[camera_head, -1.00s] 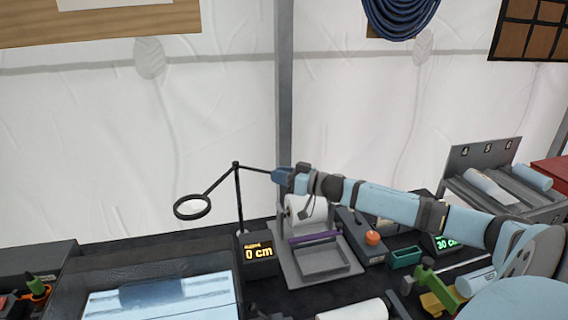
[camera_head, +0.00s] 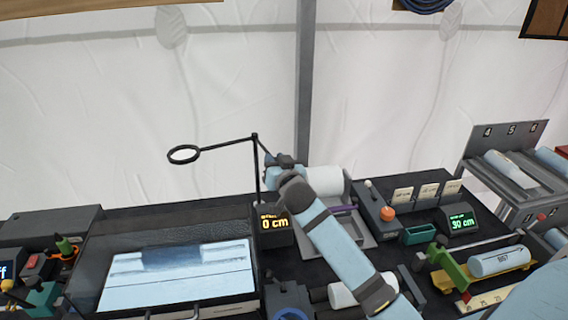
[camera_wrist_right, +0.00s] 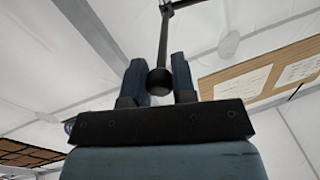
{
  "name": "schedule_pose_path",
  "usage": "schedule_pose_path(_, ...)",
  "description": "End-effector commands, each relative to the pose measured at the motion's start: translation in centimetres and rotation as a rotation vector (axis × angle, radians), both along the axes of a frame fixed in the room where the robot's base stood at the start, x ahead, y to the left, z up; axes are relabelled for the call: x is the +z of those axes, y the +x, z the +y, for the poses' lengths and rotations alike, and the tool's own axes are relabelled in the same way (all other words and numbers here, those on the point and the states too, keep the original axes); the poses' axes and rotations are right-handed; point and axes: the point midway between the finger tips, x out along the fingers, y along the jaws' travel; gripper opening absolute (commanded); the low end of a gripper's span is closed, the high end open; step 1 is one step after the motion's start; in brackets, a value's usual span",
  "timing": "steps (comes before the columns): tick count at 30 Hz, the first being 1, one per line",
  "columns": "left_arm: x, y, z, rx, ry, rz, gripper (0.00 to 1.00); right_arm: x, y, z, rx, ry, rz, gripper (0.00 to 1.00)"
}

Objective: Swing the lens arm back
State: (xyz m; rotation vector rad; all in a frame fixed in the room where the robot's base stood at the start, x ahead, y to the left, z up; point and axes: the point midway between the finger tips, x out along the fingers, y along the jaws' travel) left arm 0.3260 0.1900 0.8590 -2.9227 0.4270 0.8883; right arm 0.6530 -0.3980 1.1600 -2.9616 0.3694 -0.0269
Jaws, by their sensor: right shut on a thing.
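The lens arm (camera_head: 228,143) is a thin dark rod pivoting on top of an upright post (camera_head: 256,170). Its ring lens (camera_head: 183,154) hangs out to the left, above the back of the light-topped tray. My right gripper (camera_head: 272,160) is at the short rear end of the arm, just right of the post. In the right wrist view, my right gripper's blue fingers (camera_wrist_right: 160,77) close around a dark ball knob (camera_wrist_right: 159,82) at the end of the rod. My left gripper is not in view.
A dark tray (camera_head: 105,240) with a bright panel is at left. A white roll (camera_head: 322,181), a lever box (camera_head: 376,212), and a green clamp (camera_head: 450,268) are to the right.

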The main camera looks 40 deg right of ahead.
Motion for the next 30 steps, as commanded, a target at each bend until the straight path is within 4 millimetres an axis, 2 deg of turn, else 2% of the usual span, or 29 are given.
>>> schedule_pose_path(9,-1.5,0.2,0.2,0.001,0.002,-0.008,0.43,0.0,0.4,1.6,-0.111,0.002,-0.003,0.00)
schedule_pose_path(29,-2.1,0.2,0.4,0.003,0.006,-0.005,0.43,0.2,0.6,2.0,-0.145,-0.002,-0.004,0.00)
schedule_pose_path(30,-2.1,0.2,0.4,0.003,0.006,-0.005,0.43,0.2,0.6,2.0,-0.145,-0.002,-0.004,0.34)
